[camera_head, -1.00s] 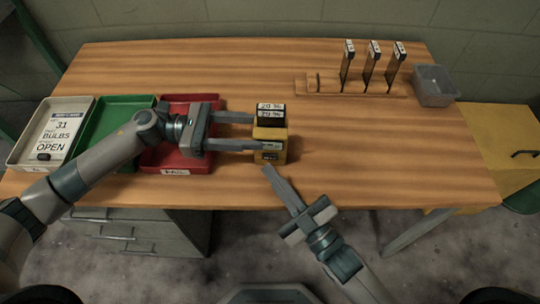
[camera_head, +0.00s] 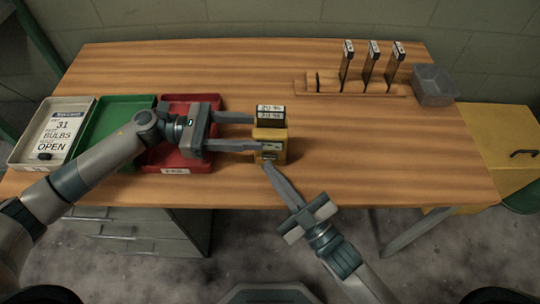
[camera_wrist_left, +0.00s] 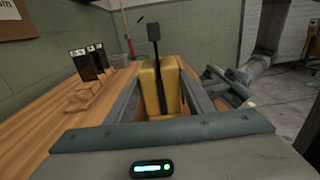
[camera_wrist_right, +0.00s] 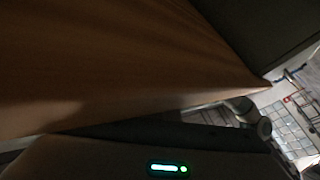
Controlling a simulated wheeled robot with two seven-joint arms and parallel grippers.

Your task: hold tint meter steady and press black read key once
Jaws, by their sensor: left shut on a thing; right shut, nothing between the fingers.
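The tint meter (camera_head: 270,134) is a yellow block with a dark upper part and white labels, standing upright on the wooden table near its front edge. My left gripper (camera_head: 256,132) reaches in from the left and is shut on the meter, with one finger on its far side and one across its near side. The left wrist view also shows the meter (camera_wrist_left: 170,85) between the fingers. My right gripper (camera_head: 268,166) is shut and empty, its tips at the meter's lower front. I cannot tell whether they touch it. The black read key cannot be made out.
Beige (camera_head: 22,160), green (camera_head: 92,163) and red (camera_head: 150,160) trays lie at the left; my left arm passes over them. A wooden rack (camera_head: 350,90) with several dark labelled pieces and a grey bin (camera_head: 434,86) stand at the back right. The right of the table is clear.

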